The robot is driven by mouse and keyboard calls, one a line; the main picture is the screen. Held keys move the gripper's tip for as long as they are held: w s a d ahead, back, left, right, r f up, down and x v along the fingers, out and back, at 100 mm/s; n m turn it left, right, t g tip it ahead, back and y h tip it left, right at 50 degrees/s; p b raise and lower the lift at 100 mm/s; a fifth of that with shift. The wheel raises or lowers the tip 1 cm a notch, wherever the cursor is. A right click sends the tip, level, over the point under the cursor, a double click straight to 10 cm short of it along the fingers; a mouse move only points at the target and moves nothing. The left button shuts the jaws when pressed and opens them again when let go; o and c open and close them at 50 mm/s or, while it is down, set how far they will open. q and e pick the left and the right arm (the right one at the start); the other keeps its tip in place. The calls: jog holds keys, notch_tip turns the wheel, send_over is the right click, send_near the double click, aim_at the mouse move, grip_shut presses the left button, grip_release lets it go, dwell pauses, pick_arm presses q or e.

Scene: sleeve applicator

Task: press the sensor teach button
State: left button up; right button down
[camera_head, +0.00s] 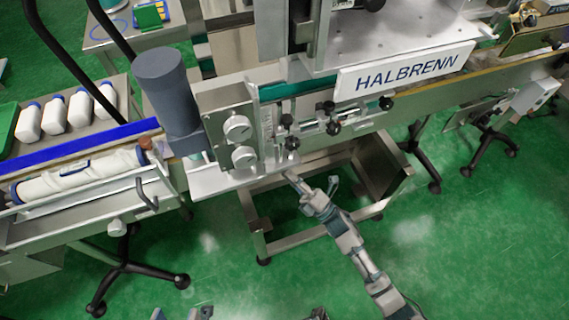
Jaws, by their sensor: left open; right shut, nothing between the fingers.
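My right gripper (291,177) reaches in from the lower right, shut and empty. I cannot tell whether the tips touch anything. The sensor's teach button is too small to make out; it may be on that fitting or hidden by the gripper. My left gripper (182,314) shows only at the bottom edge, with its fingertips apart, far from the machine.
Black knobs (333,128) on rods are to the right, under the HALBRENN sign (405,72). White bottles (54,116) stand at left. Open green floor (430,260) lies in front.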

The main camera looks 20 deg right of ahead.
jog(key=shift+s+p, duration=0.85)
jog(key=shift+s, duration=1.65)
